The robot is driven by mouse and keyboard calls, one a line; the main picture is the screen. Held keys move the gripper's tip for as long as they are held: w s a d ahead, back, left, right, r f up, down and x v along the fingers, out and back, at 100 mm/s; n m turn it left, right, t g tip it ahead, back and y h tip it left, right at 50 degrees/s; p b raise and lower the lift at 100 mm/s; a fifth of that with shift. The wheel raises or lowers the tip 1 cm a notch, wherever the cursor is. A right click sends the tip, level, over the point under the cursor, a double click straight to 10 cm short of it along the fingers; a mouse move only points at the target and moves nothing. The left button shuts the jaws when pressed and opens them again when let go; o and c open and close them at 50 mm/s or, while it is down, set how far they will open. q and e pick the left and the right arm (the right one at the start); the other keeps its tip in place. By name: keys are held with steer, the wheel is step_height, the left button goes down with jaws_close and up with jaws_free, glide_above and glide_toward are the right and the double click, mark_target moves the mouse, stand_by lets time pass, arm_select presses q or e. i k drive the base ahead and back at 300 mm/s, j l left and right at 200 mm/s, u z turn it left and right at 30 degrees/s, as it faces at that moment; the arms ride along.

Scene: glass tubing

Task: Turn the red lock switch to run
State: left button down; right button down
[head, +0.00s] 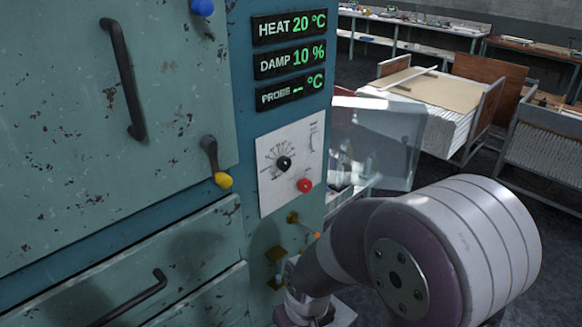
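The red lock switch (305,185) is a small round red knob on the lower right of a white panel (267,195). The panel is on the front of a worn teal cabinet. A black dial knob (284,163) with a printed scale sits above and left of the red switch. The switch's lettering is too small to read. My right arm comes in from the lower right, below and in front of the panel, apart from the switch in the picture. Its fingers do not show. My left gripper is not in view.
Green displays (290,57) read heat 20 °C and damp 10 %. A yellow-tipped handle (223,180) is left of the panel. Brass fittings (293,218) and an orange-tipped lever (317,235) are below it. A clear sheet (385,140) and loaded carts (430,105) stand behind.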

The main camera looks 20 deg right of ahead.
mark_target(304, 184)
steer(key=i+l, duration=0.1)
steer(key=l, duration=1.55)
steer(key=i+l+u, duration=0.1)
steer(key=l, duration=1.5)
